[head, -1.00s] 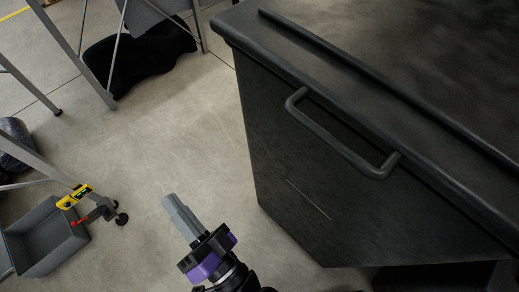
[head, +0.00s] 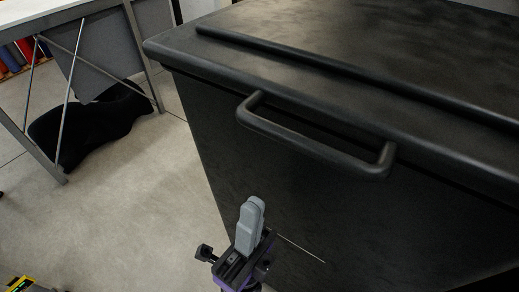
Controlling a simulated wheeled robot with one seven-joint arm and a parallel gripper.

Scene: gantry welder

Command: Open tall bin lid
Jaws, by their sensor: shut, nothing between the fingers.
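The tall bin (head: 230,150) is a large black box filling the right and middle of the head view. Its lid (head: 330,45) is flat, dark and closed, with a raised ridge along its top. A black bar handle (head: 315,147) sticks out from the front just below the lid's edge. My gripper (head: 251,218) is at the lower middle, with grey fingers shut together and pointing up. It appears below and slightly left of the handle in the picture, with nothing held and a visible gap to the handle.
A table with metal legs (head: 133,45) stands at the upper left. A black soft heap (head: 90,125) lies on the floor beneath it. A yellow-black item (head: 20,284) shows at the lower left edge. The concrete floor (head: 140,220) left of the bin is clear.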

